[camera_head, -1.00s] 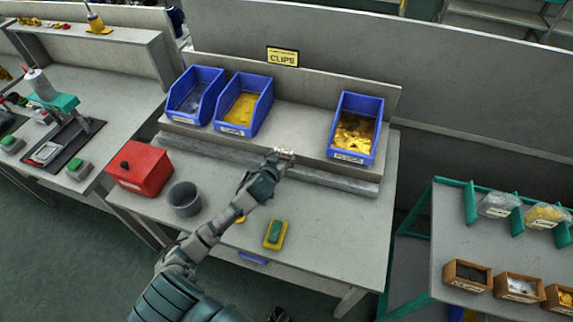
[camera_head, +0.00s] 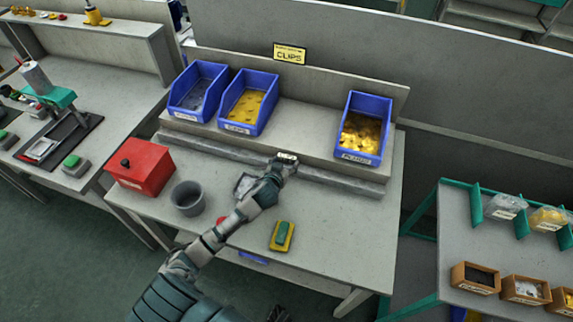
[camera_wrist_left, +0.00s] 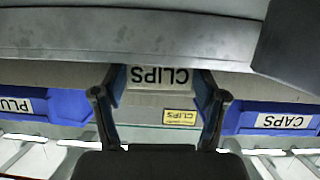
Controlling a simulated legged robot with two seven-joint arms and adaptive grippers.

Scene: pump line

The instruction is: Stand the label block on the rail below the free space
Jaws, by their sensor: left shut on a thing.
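My left gripper (camera_head: 285,163) is shut on the small pale label block (camera_head: 287,157). In the left wrist view the block (camera_wrist_left: 158,76) reads CLIPS and sits between the two fingertips (camera_wrist_left: 158,92). The gripper is at the grey rail (camera_head: 345,184) along the front of the raised shelf; I cannot tell whether the block touches it. The free space (camera_head: 305,122) lies between the blue CAPS bin (camera_head: 236,125) and the blue PLUGS bin (camera_head: 360,155). A yellow CLIPS sign (camera_head: 290,53) is on the panel above it.
Another blue bin (camera_head: 183,114) stands at the shelf's left. On the table are a red box (camera_head: 140,168), a grey cup (camera_head: 188,200) and a yellow-green sponge-like block (camera_head: 282,236). My left arm partly covers a grey square item (camera_head: 243,186). The table's right part is clear.

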